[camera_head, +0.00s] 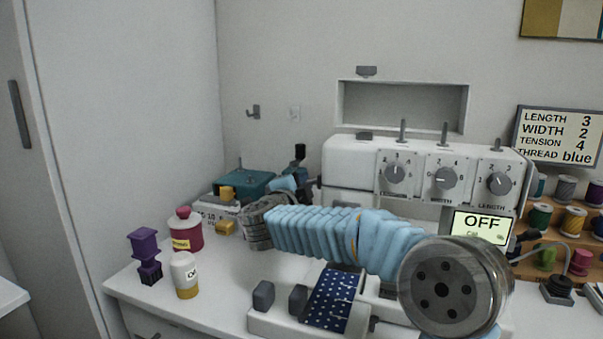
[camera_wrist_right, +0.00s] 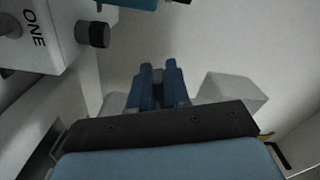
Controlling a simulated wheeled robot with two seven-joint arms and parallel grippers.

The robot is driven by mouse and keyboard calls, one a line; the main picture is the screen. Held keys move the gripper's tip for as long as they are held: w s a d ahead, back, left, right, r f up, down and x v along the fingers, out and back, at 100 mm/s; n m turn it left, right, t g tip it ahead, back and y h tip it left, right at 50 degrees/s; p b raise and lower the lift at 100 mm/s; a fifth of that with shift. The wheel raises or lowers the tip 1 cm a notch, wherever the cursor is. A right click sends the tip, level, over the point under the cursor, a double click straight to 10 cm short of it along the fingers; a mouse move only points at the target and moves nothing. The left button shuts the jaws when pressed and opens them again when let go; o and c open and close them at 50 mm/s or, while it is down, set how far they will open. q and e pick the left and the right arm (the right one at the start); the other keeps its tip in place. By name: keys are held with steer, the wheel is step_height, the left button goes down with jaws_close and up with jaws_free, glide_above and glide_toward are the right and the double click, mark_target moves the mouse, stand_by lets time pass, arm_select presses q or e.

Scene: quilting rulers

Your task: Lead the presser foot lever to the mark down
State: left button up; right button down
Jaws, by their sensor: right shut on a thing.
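The white sewing machine (camera_head: 350,155) stands against the back wall, with three dials on its front. My right arm reaches in across it from the right in a pale blue sleeve. My right gripper (camera_head: 290,183) is at the machine's left end; its blue fingers also show in the right wrist view (camera_wrist_right: 158,82). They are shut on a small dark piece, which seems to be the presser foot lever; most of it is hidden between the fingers. I cannot read the lever's marks. My left gripper is not in view.
A display (camera_head: 481,226) reads OFF. Dotted blue fabric (camera_head: 331,298) lies on the machine bed. A teal-topped box (camera_head: 240,183), a red jar (camera_head: 186,232), a white-and-yellow bottle (camera_head: 185,275) and a purple item (camera_head: 146,256) stand left. Thread spools (camera_head: 541,216) stand right.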

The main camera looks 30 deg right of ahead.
steer(key=shift+s+f+n+p, duration=0.1)
steer(key=shift+f+n+p, duration=0.35)
steer(key=shift+n, duration=0.55)
steer(key=c, duration=1.2)
jaws_free()
steer(key=shift+d, duration=0.1)
steer(key=b+v, duration=0.2)
steer(key=v, duration=1.2)
steer(key=shift+d, duration=0.1)
